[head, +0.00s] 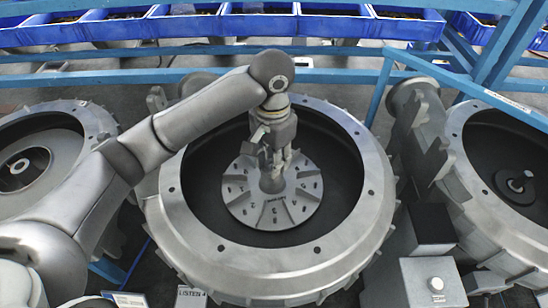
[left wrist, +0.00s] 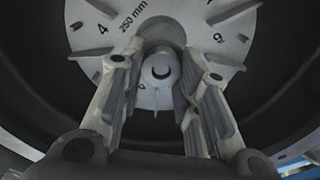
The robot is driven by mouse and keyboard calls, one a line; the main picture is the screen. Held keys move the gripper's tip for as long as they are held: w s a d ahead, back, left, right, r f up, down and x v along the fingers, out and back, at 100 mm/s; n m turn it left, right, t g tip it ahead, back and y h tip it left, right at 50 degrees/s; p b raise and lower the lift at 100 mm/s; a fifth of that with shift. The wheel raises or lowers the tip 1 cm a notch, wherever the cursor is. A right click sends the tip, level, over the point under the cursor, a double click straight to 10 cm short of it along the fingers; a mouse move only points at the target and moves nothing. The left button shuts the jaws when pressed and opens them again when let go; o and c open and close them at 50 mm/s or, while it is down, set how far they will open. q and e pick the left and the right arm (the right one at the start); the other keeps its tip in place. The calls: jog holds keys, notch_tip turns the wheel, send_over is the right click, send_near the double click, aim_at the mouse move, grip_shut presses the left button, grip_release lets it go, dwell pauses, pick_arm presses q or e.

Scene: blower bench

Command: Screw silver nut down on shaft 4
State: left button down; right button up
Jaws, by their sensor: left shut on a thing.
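My left gripper (head: 273,160) reaches down into the middle blower housing, over the centre of a grey numbered disc (head: 240,196). A grey cylindrical hub or shaft (head: 272,183) rises from the disc right below the fingers. In the left wrist view the two fingers stand on either side of a small round silver piece (left wrist: 160,70), which looks like the silver nut around the shaft end. The gripper is shut on it. The fingers hide part of its edges, and its thread is not visible. My right gripper is not in view.
The thick rim of the middle housing (head: 368,215) surrounds the disc and the gripper. Other housings stand at the left (head: 85,118) and right (head: 465,175). A grey box with a button (head: 430,275) stands at front right. Blue bins (head: 265,24) line the back.

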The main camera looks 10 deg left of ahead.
pick_arm(q)
jog(key=m, duration=0.5)
jog(key=shift+a+m, duration=0.25)
jog(key=shift+m, duration=0.05)
jog(key=m, duration=0.6)
jog(key=shift+m, duration=0.4)
jog(key=m, duration=0.4)
jog(key=shift+m, duration=0.3)
jog(key=m, duration=0.4)
jog(key=shift+m, duration=0.3)
jog(key=c, duration=1.4)
grip_release()
jog(key=shift+w+a, duration=0.1)
jog(key=shift+a, duration=0.05)
jog(key=shift+f, duration=0.1)
